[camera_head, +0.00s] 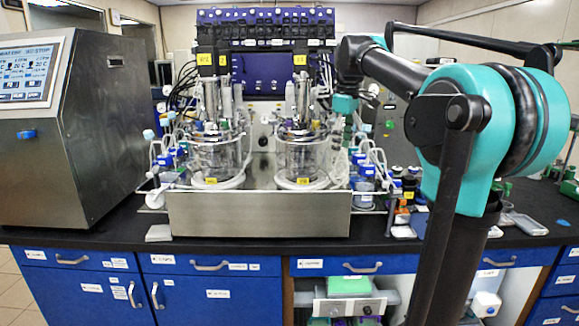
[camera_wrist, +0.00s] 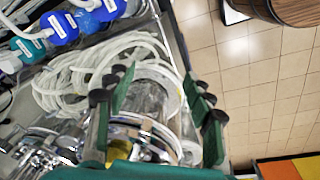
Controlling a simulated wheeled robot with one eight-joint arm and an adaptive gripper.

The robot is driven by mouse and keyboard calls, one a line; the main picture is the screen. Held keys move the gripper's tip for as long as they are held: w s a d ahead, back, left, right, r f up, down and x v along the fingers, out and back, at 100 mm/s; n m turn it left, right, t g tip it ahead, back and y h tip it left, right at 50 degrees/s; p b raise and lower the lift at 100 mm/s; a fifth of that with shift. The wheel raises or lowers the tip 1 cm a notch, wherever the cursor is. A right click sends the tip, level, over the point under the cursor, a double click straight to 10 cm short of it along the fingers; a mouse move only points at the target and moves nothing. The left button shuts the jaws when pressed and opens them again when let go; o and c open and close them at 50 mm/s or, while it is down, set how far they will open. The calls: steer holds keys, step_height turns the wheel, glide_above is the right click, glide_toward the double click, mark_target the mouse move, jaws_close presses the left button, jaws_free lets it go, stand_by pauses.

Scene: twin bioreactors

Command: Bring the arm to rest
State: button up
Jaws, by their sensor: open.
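My gripper (camera_wrist: 158,98) shows in the wrist view with its green, dark-tipped fingers spread apart and nothing held between them. Beyond the fingers are a glass vessel and coiled clear tubing (camera_wrist: 75,75). In the head view my arm rises at the right, bends over, and reaches left to the wrist, with a teal part (camera_head: 345,104) beside the right bioreactor (camera_head: 301,150). The fingers are hard to make out there. The left bioreactor (camera_head: 214,152) stands beside it on the same steel base (camera_head: 260,215). I cannot tell whether the gripper touches anything.
Blue-capped bottles (camera_head: 366,172) and tubing crowd the space right of the reactors. A steel control cabinet with a screen (camera_head: 28,75) stands at the left. The black bench top (camera_head: 110,222) has a clear strip in front. Tiled floor (camera_wrist: 245,105) shows in the wrist view.

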steer(key=s+d+f+m+t, duration=0.1)
steer(key=s+f+m, duration=0.25)
steer(key=f, duration=0.65)
steer(key=s+d+f+m, duration=0.15)
steer(key=s+f, duration=0.35)
steer(key=f, duration=0.5)
steer(key=s+f+m+t, duration=0.1)
steer(key=s+f+m, duration=0.5)
steer(key=s+f, duration=1)
step_height(320, 180, down, 3)
steer(key=shift+s+d+r+t, duration=0.15)
steer(key=shift+s+d+t, duration=0.15)
steer(key=shift+d, duration=0.15)
steer(key=shift+c, duration=0.4)
